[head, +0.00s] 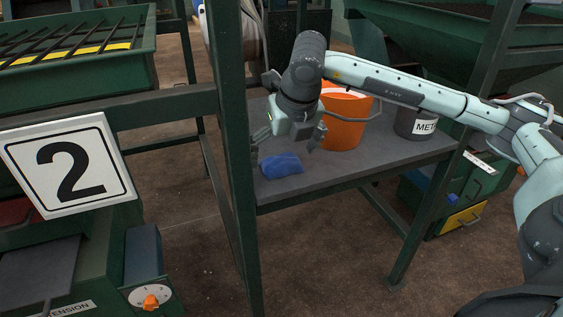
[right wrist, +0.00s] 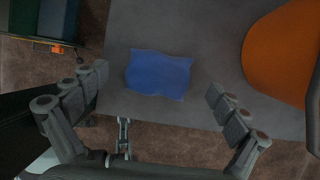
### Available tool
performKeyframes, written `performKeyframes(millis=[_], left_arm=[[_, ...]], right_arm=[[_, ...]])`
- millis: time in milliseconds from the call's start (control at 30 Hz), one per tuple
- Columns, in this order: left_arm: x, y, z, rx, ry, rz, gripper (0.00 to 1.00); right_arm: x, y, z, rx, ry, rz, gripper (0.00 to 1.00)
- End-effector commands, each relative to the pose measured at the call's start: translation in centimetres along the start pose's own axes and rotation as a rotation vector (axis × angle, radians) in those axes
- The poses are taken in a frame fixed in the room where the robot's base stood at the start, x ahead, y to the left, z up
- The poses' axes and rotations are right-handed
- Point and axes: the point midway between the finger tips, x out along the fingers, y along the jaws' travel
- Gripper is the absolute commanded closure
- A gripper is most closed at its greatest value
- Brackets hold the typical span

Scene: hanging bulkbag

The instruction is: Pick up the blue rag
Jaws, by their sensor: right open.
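The blue rag (head: 281,165) lies crumpled near the front left edge of the grey shelf in the head view. It also shows flat and whole in the right wrist view (right wrist: 158,74). My right gripper (head: 288,143) hangs above the shelf, over and slightly behind the rag, with its fingers spread. In the right wrist view the open fingers (right wrist: 158,96) stand on either side of the rag, with nothing between them in hold. My left gripper is not in view.
An orange bucket (head: 344,120) stands on the shelf (head: 335,172) right of my gripper, with a dark container marked MET (head: 414,124) beyond it. A green post (head: 236,190) rises close left of the rag. A number 2 sign (head: 70,168) is further left.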

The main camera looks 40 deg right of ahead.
Motion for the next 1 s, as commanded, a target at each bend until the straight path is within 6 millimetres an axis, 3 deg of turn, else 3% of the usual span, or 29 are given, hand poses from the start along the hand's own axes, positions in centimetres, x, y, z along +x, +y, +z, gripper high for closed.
performKeyframes(millis=[300, 700, 1000], left_arm=[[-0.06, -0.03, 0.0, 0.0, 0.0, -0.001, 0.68], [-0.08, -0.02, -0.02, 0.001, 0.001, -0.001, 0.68], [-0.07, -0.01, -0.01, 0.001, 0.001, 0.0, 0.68]], right_arm=[[0.59, 0.04, 0.0, -0.001, -0.001, 0.001, 0.03], [0.56, 0.04, 0.01, 0.0, -0.001, 0.001, 0.51], [0.36, 0.05, 0.11, 0.0, -0.002, 0.002, 0.51]])
